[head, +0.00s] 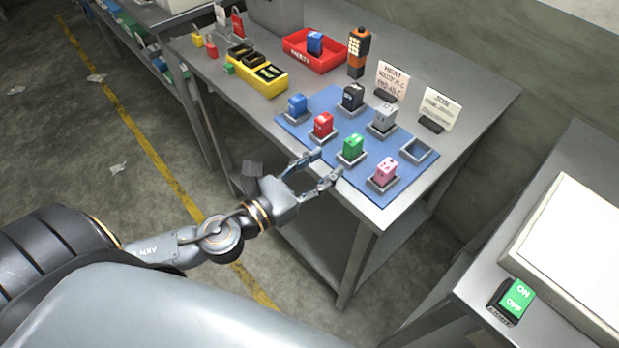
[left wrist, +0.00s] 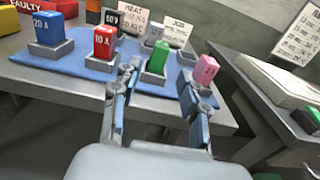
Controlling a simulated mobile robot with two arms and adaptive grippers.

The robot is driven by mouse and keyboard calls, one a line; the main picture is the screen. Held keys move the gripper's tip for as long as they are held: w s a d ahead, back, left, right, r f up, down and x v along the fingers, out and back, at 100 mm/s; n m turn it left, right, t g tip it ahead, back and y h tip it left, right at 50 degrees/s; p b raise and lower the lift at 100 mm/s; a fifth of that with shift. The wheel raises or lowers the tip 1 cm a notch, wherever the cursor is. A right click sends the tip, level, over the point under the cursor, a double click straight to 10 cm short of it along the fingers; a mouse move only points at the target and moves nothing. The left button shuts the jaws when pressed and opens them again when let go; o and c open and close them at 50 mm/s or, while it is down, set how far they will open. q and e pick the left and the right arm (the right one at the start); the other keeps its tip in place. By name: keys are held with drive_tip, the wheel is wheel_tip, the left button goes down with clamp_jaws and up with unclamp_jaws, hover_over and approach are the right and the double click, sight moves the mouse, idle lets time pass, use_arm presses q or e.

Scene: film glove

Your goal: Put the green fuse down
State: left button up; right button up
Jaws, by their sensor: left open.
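The green fuse (head: 353,146) stands upright in a grey holder on the blue mat (head: 319,101), in the front row between the red fuse (head: 323,124) and the pink fuse (head: 384,171). My left gripper (head: 327,165) is open and empty at the table's front edge, just short of the green fuse. In the left wrist view the green fuse (left wrist: 158,57) shows between and beyond the two spread fingertips (left wrist: 160,76). The gripper does not visibly touch it. My right gripper is not in view.
Blue (head: 297,104), black (head: 352,95) and white (head: 384,117) fuses stand in other holders. One holder (head: 417,150) at the right is empty. Behind are a red tray (head: 297,62), a yellow bin (head: 250,82), an orange-black device (head: 358,50) and two signs (head: 392,80).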

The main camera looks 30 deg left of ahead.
use_arm(q)
drive_tip(key=shift+b+v, duration=0.45)
drive_tip(key=shift+v, duration=1)
